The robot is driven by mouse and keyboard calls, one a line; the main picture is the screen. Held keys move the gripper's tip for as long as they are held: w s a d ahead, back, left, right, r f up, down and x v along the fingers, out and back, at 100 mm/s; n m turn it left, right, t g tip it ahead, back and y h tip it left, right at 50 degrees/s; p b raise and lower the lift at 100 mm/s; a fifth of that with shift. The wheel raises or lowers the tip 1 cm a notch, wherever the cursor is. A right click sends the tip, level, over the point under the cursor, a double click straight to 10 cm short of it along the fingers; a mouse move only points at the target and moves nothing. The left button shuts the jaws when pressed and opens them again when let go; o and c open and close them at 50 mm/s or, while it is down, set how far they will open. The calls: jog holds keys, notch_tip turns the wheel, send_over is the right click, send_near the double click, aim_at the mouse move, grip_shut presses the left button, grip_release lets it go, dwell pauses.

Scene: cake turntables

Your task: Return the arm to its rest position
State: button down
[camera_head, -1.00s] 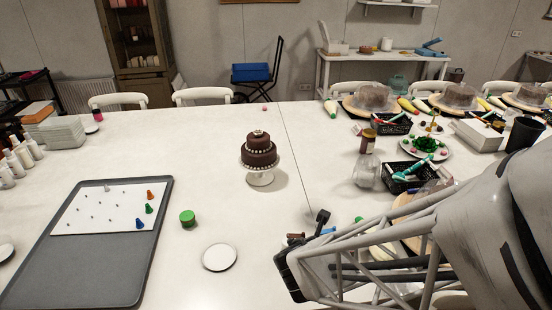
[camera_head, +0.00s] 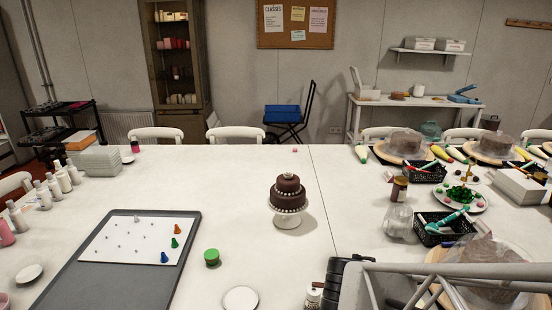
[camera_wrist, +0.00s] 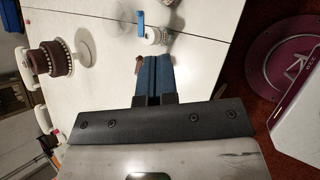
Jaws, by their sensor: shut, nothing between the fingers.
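My gripper (camera_wrist: 152,82) shows in the wrist view with its two blue fingers together and nothing between them. In the head view my arm is at the lower right, and the fingertips cannot be made out there. A two-tier chocolate cake with white beading (camera_head: 288,194) stands on a small white turntable (camera_head: 287,221) in the middle of the table. The cake also shows at the left of the wrist view (camera_wrist: 50,60), apart from my gripper.
A grey tray (camera_head: 75,285) with a white board and small coloured pieces lies left on the white table (camera_head: 150,185). A green-lidded pot (camera_head: 212,257) and white disc (camera_head: 240,299) lie near the front. Black baskets (camera_head: 437,229), a jar (camera_head: 399,190) and covered cakes crowd the right.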

jog(key=s+r+m+g+y, duration=0.2)
jog(key=s+r+m, duration=0.2)
jog(key=m, duration=0.6)
jog(key=s+a+r+m+g+y, duration=0.1)
jog(key=s+r+m+g+y, duration=0.1)
jog(key=s+r+m, duration=0.3)
notch_tip(320, 180, up, 4)
jog(key=m+y, duration=0.1)
jog(key=m, duration=0.4)
jog(key=shift+s+a+f+m, duration=0.15)
jog(key=shift+s+a+m, duration=0.1)
jog(key=shift+m, duration=0.15)
jog(key=c, duration=1.2)
grip_release()
jog(key=w+f+n+y, duration=0.1)
jog(key=w+f+n, duration=0.1)
jog(key=w+f, duration=0.4)
jog(key=w+f+n+y, duration=0.1)
jog(key=w+f+n, duration=0.2)
jog(key=w+f, duration=0.3)
jog(key=w+f+n+t+y, duration=0.1)
jog(key=w+f+n, duration=0.1)
jog(key=w+f, duration=0.5)
jog(key=shift+w+a+f+n, duration=0.1)
jog(key=shift+w+a+n, duration=0.05)
jog(key=shift+w, duration=0.5)
jog(key=shift+w+a+n, duration=0.15)
jog(key=shift+w, duration=0.45)
